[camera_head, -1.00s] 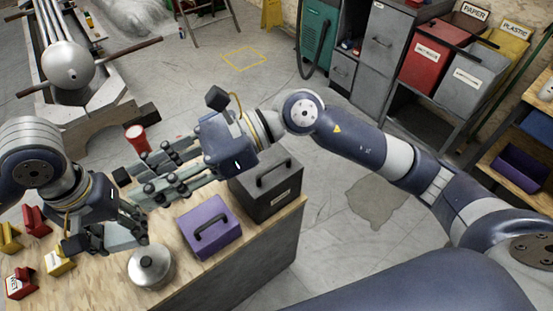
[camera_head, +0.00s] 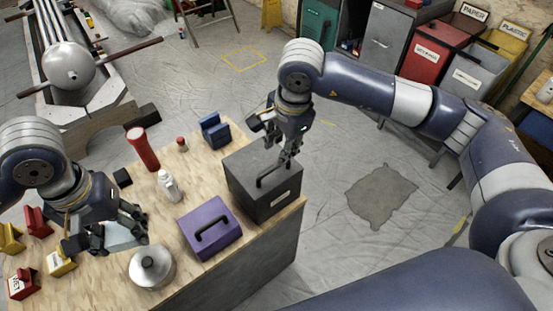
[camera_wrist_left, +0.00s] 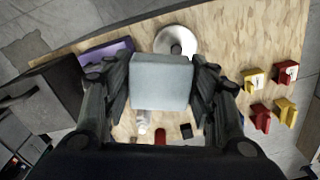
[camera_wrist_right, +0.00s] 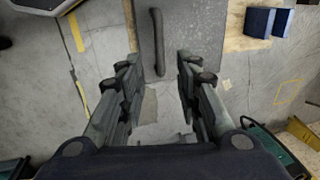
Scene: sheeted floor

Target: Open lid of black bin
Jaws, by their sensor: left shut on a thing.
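The black bin (camera_head: 270,207) stands at the right end of the wooden table, with its lid shut and a black handle (camera_head: 273,170) on top. My right gripper (camera_head: 287,158) is above the far side of the lid, close to the handle. In the right wrist view the fingers (camera_wrist_right: 160,95) are apart and empty, with the handle (camera_wrist_right: 157,40) lying ahead between their lines. My left gripper (camera_head: 122,235) is shut on a grey block (camera_wrist_left: 161,80), held over the table's left part.
A purple box (camera_head: 211,228) with a black handle stands just left of the black bin. A pot (camera_head: 151,266), white bottle (camera_head: 168,187), red cylinder (camera_head: 142,148) and blue item (camera_head: 215,131) are also on the table.

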